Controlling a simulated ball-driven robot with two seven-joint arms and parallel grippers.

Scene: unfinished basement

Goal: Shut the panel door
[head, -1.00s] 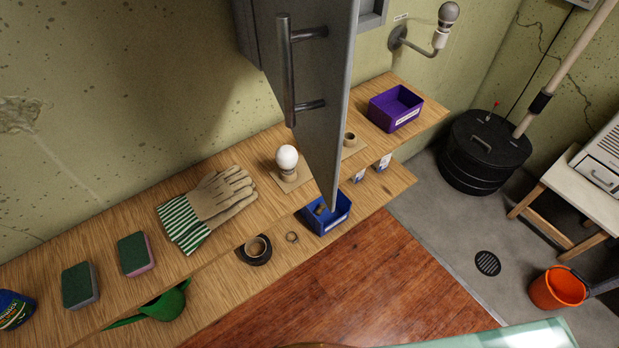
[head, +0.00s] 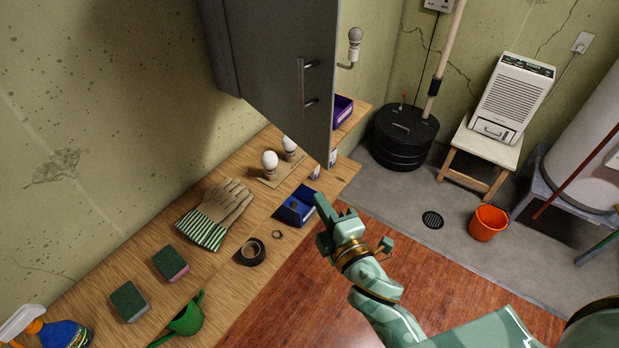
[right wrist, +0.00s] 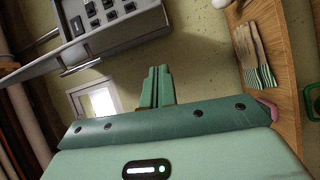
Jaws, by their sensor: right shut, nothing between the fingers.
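The panel door (head: 275,60) is a grey sheet standing open, out from the grey panel box (head: 222,50) on the wall. Its bar handle (head: 302,85) faces me. In the right wrist view, the panel's inside with several dark switches (right wrist: 108,16) shows at the upper left, so the panel is open. My right gripper (head: 322,210) is shut and empty, below the door's lower corner and apart from it, over the bench's front edge. Its closed fingers also show in the right wrist view (right wrist: 156,84). My left gripper is not in view.
The wooden bench (head: 90,275) below holds gloves (head: 218,212), bulbs (head: 270,160), a blue bin (head: 296,205), tape (head: 251,252) and sponges (head: 170,263). A black drum (head: 404,138) and an orange bucket (head: 488,223) stand right. The red-brown floor in front is clear.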

